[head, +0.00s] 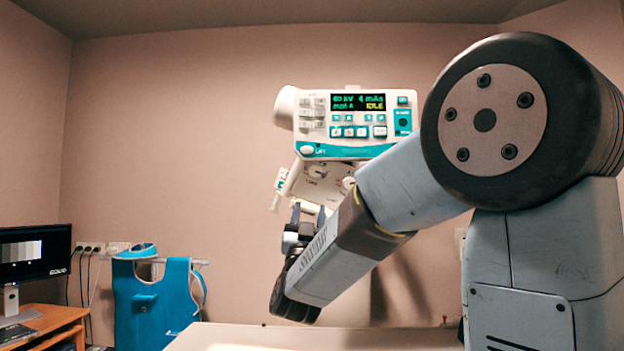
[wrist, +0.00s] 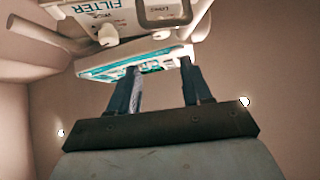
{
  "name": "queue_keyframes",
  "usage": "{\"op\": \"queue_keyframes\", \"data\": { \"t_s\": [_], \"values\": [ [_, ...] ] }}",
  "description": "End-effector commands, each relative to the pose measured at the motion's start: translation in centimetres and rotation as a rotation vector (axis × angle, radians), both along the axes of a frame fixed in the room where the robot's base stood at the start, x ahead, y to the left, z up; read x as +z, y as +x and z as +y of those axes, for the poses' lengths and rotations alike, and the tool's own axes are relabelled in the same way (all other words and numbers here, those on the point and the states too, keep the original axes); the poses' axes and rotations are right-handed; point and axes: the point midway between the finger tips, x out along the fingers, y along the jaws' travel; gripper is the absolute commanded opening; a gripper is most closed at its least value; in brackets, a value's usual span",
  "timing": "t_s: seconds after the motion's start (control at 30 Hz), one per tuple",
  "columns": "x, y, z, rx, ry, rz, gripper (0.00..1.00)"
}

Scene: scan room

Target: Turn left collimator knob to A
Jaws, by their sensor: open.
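The white collimator (head: 325,185) hangs below the control panel in the head view. Its left knob (head: 318,172) is a small round knob on the front face, with lettering under it too small to read. A second knob (head: 348,183) sits to its right, partly hidden by my arm. My gripper (head: 308,211) is just below the collimator, apart from the left knob. In the wrist view my gripper (wrist: 160,68) is open, its two fingers pointing up with nothing between them.
The control panel (head: 357,128) with a lit display is above the collimator; in the wrist view the panel (wrist: 140,65) shows behind the fingertips. A pale table top (head: 240,337) lies below. A blue apron (head: 155,305) hangs at the left, beside a monitor (head: 35,253) on a desk.

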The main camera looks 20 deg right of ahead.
Motion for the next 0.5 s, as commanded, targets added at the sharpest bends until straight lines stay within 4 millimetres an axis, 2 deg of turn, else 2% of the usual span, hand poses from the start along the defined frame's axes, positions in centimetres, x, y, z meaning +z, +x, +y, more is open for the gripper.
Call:
{"op": "queue_keyframes", "data": {
  "t_s": [0.5],
  "values": [
    [5.7, 5.3, -2.5, -0.003, 0.0, 0.0, 0.49]
  ]
}}
